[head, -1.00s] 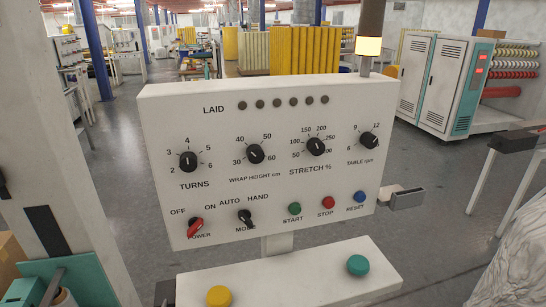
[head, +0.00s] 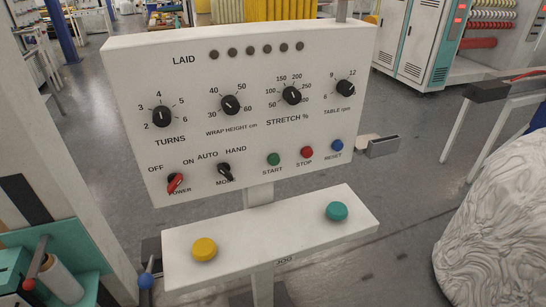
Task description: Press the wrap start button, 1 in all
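The white control panel (head: 140,75) fills the middle of the head view. Its green START button (head: 273,159) is in the lower row, left of the red STOP button (head: 307,152) and the blue RESET button (head: 337,145). Nothing covers the START button; I cannot tell its depth. Black dials for turns (head: 162,116), wrap height (head: 231,104), stretch (head: 292,95) and table rpm (head: 345,88) sit above. A red POWER switch (head: 175,183) and black MODE switch (head: 224,172) are at lower left. The LAID lamps (head: 253,50) look dark. Neither gripper shows.
Below the panel, a white JOG shelf (head: 270,235) carries a yellow button (head: 204,249) and a teal button (head: 337,211). A grey block (head: 383,147) juts out at the panel's right. A white wrapped load (head: 500,235) stands at right. Red-ball (head: 29,285) and blue-ball (head: 146,280) levers are at lower left.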

